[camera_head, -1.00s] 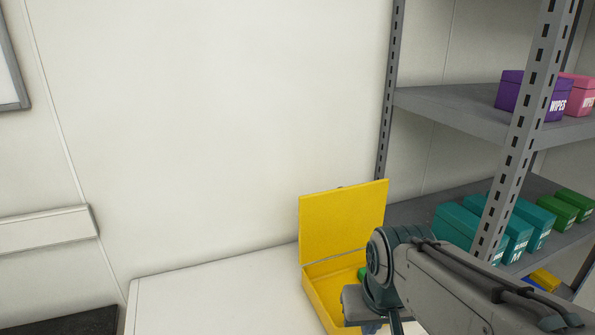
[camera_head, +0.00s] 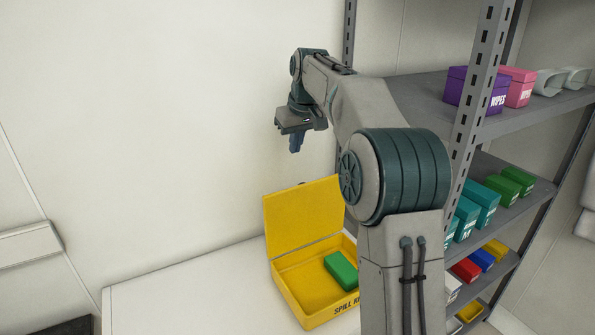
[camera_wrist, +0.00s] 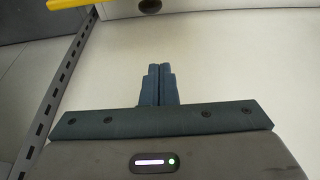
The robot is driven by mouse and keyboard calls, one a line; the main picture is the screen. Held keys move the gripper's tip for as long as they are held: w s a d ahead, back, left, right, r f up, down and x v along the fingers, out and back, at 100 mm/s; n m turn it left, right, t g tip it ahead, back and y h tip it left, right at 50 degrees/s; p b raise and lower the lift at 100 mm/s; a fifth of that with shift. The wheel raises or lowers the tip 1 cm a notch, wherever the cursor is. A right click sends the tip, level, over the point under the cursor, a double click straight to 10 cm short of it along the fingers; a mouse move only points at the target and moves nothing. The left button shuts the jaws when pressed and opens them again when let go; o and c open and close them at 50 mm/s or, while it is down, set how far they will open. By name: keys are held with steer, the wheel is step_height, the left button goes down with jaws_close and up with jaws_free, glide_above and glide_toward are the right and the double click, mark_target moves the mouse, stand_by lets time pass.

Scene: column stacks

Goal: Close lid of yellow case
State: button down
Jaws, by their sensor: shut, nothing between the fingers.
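The yellow case (camera_head: 316,308) stands on the white surface in the head view, with part of its lettering showing on the front. Its lid (camera_head: 302,217) stands open, upright at the back. A green box (camera_head: 341,270) lies inside the case. My gripper (camera_head: 296,143) is shut and empty, raised above and behind the lid near the wall, and apart from it. In the wrist view the shut fingers (camera_wrist: 157,72) point toward a pale surface. A yellow edge (camera_wrist: 68,14) shows at the top left there. My arm hides the right part of the case.
A grey shelf rack (camera_head: 425,97) stands right of the case, holding a purple box (camera_head: 470,90), a pink box (camera_head: 517,88) and teal and green boxes. The white surface (camera_head: 190,295) left of the case is clear. The wall is close behind.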

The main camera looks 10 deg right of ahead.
step_height(320, 180, down, 9)
steer(key=p, duration=0.1)
steer(key=shift+d+f, duration=0.15)
stand_by(0.5)
steer(key=shift+s, duration=0.15)
steer(key=shift+s+d, duration=0.1)
steer(key=shift+d, duration=0.05)
